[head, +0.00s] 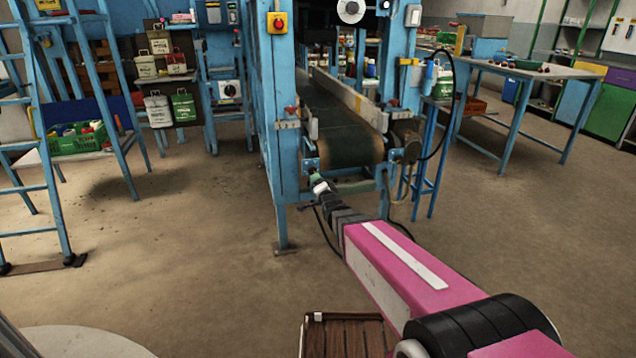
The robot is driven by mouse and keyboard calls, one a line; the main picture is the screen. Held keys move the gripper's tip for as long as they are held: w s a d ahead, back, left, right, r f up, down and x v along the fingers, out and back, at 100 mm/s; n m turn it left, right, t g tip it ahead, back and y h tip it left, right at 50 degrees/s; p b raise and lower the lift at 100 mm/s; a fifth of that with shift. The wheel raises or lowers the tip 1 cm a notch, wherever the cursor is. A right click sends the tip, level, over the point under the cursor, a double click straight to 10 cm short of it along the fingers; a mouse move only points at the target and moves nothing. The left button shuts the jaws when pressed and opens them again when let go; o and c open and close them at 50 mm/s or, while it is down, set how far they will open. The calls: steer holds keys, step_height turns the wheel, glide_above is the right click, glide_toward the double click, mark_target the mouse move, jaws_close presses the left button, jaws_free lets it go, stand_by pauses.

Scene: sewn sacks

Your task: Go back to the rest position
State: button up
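My pink arm reaches from the lower right toward the end of the conveyor in the head view. Its dark, narrow wrist ends in my small gripper (318,184), which shows pale and greenish parts in front of the blue machine frame. The fingers are too small to tell whether they are open or shut, or whether anything is between them. Small sacks (183,108) in cream and green, with handles, hang or stand on a rack at the far left, well away from my gripper.
A dark conveyor belt (338,130) runs back through a blue machine frame (280,150). A blue ladder (55,205) stands at left, with a green crate (80,140) behind. A slatted wooden item (345,338) lies at the bottom. A grey table (530,70) stands right. Open floor lies between.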

steer(key=s+d+f+n+g+h, duration=0.2)
steer(key=s+d+f+g+h, duration=0.1)
steer(key=d+f+g, duration=0.3)
steer(key=s+d+f+n+g+h, duration=0.1)
steer(key=s+d+g, duration=0.4)
steer(key=s, duration=0.5)
steer(key=s+d+f+n+g+h, duration=0.1)
steer(key=s+d+f+n+g, duration=0.3)
steer(key=s+d, duration=0.5)
steer(key=shift+s+d+f+n+g, duration=0.25)
steer(key=shift+s+n+g, duration=0.35)
steer(key=shift+n+g, duration=0.5)
